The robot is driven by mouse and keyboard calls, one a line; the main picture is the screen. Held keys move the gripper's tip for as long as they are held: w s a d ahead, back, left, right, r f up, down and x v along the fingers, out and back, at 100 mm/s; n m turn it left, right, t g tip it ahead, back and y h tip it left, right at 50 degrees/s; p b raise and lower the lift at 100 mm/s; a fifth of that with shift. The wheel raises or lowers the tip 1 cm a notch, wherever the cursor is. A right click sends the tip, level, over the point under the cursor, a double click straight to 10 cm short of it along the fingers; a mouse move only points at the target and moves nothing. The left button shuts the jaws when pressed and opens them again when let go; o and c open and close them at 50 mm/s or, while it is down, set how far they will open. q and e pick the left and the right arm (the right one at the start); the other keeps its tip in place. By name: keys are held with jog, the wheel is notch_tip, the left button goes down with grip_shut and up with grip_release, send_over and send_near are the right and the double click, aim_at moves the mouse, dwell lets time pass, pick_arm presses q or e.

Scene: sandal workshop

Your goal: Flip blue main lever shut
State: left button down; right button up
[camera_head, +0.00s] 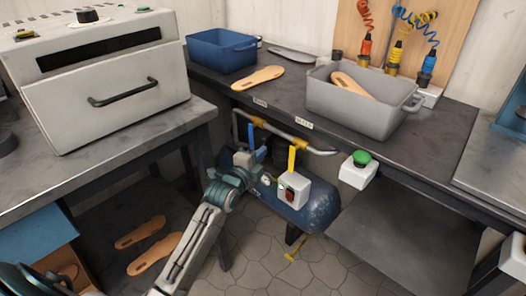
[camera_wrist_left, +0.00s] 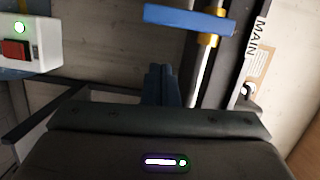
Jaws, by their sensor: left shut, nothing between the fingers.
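The blue main lever (camera_head: 251,137) hangs down from the pipe under the bench edge. In the left wrist view the lever (camera_wrist_left: 188,20) lies crosswise to the pipe, near a brass fitting (camera_wrist_left: 208,39) and a label reading MAIN (camera_wrist_left: 258,37). My left gripper (camera_head: 260,154) is near the lever's lower end in the head view. In the wrist view its fingers (camera_wrist_left: 162,72) are shut and empty, with a visible gap in the picture between them and the lever. My right gripper is not in view.
A yellow lever (camera_head: 292,158) hangs to the right on the same pipe (camera_head: 300,143). Below are a switch box (camera_head: 296,184) with a red button and a blue tank (camera_head: 318,208). A green-button box (camera_head: 358,169) is farther right. The grey oven (camera_head: 105,95) stands left.

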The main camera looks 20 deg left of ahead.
pick_arm(q)
jog(key=s, duration=1)
jog(key=shift+a, duration=0.25)
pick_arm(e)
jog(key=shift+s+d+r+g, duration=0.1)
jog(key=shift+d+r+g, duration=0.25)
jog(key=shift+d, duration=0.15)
pick_arm(q)
jog(key=shift+s+f, duration=0.1)
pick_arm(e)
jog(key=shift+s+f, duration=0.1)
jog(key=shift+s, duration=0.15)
